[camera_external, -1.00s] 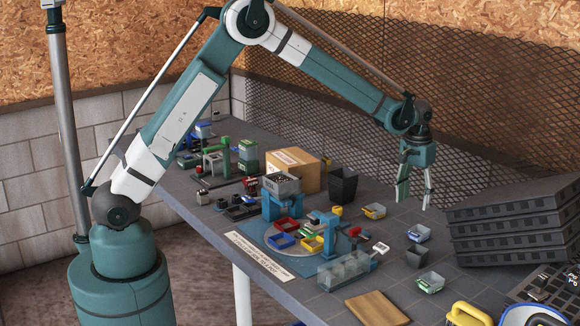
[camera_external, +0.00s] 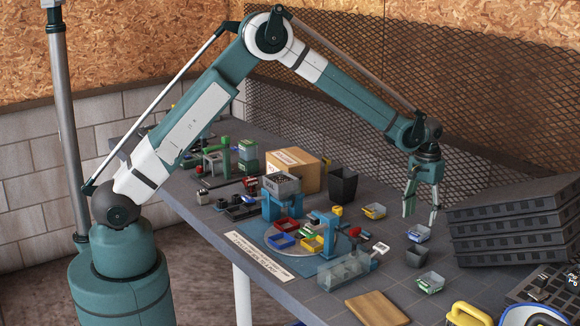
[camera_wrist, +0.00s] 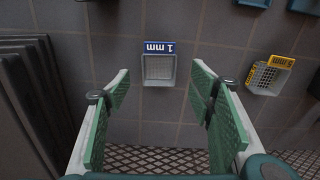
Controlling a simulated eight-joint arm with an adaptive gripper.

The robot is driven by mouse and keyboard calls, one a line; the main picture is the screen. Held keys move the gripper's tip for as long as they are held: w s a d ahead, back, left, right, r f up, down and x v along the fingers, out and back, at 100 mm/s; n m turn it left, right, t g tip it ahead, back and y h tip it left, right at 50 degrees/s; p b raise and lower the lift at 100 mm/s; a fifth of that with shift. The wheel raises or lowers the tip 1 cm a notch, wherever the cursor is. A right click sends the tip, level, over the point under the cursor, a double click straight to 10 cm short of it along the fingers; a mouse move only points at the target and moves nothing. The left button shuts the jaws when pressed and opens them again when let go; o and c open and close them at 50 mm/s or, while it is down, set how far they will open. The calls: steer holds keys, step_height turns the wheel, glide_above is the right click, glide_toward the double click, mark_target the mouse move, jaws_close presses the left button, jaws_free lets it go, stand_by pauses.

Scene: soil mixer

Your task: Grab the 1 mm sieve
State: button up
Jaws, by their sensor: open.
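The 1 mm sieve (camera_wrist: 158,68) is a small pale tray with a blue label reading "1 mm". In the wrist view it lies on the grey tabletop, just beyond and between my fingertips. In the outside view the sieve (camera_external: 419,234) lies near the stack of black trays. My gripper (camera_external: 420,218) hangs above it, fingers pointing down and apart. In the wrist view the green finger pads of my gripper (camera_wrist: 160,84) are wide open with nothing between them.
A yellow-labelled 5 mm sieve (camera_wrist: 268,77) lies to the right in the wrist view. A stack of black trays (camera_external: 510,225) stands close by on the right.

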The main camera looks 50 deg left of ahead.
mark_target(419, 230)
steer(key=shift+f, duration=0.75)
steer(key=shift+f, duration=0.1)
steer(key=shift+f+b, duration=0.7)
steer(key=shift+f, duration=1.8)
steer(key=shift+c, duration=0.7)
steer(key=c, duration=0.8)
